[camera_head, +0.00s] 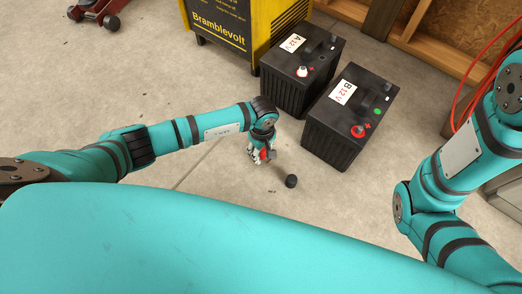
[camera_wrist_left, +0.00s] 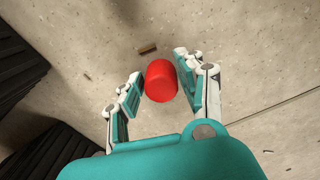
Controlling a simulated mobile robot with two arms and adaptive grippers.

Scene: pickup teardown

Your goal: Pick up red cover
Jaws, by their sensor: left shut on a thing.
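The red cover (camera_wrist_left: 160,82) is a small red cylinder, seen from above in the left wrist view. It sits between the two fingers of my left gripper (camera_wrist_left: 160,74), which is shut on it. In the head view my left gripper (camera_head: 257,157) points down in front of the batteries, and a bit of the red cover (camera_head: 265,154) shows at its fingers. The cover appears held near the concrete floor; its exact height is hard to tell. My right arm is at the right of the head view, but its gripper is out of frame.
Battery A (camera_head: 293,93) and battery B (camera_head: 333,136), with a red part on its top, stand behind the gripper. A yellow Bramblevolt machine (camera_head: 225,44) stands behind. The floor at left is open.

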